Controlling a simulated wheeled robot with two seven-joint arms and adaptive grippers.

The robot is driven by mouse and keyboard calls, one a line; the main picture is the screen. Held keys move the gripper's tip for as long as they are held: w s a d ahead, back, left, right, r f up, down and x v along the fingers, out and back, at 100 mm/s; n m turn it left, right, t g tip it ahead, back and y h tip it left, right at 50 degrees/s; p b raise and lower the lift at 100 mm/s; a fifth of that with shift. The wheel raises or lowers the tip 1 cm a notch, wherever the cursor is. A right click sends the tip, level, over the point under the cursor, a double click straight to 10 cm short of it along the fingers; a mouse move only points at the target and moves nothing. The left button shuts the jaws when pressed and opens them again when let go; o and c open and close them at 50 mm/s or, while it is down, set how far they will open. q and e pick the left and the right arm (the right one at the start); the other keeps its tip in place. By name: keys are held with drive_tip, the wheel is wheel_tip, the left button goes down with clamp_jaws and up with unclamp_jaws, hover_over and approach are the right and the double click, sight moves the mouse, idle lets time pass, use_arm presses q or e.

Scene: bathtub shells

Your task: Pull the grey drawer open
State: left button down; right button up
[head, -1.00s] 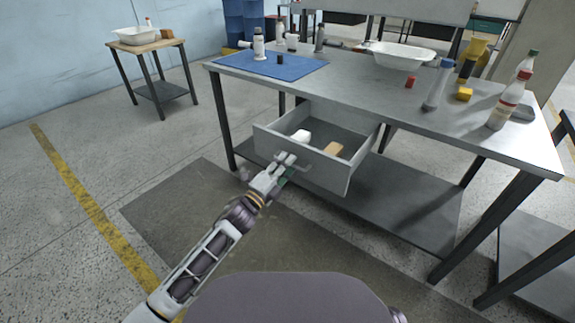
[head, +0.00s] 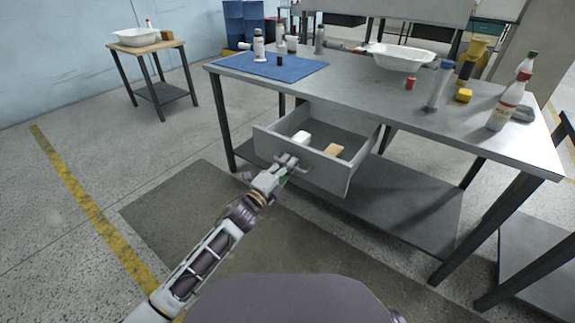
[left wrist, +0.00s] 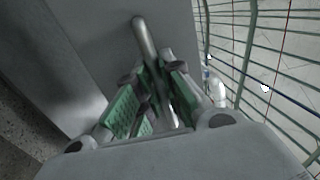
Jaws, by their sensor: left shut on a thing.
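The grey drawer (head: 332,167) stands pulled out below the table top, with its inside showing. My left gripper (head: 286,163) is at the drawer's front face, shut on the bar handle. In the left wrist view the handle (left wrist: 144,38) runs between the green-padded fingers of the gripper (left wrist: 155,92). The drawer front (left wrist: 90,55) fills the area behind it. My right gripper is not in view.
The metal table (head: 350,85) carries a blue mat (head: 270,67), a white basin (head: 402,56), bottles and small blocks. A lower shelf (head: 400,205) lies under the drawer. A small wooden table (head: 158,46) stands at the far left. The floor at left is clear.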

sight(295, 174)
use_arm(q)
drive_tip(key=shift+f+x, duration=0.25)
drive_tip(key=shift+x, duration=0.8)
drive_tip(key=shift+f+x, duration=0.25)
drive_tip(key=shift+x, duration=0.85)
drive_tip(key=c, duration=1.5)
unclamp_jaws()
drive_tip(key=v, duration=1.2)
drive_tip(key=shift+r, duration=0.1)
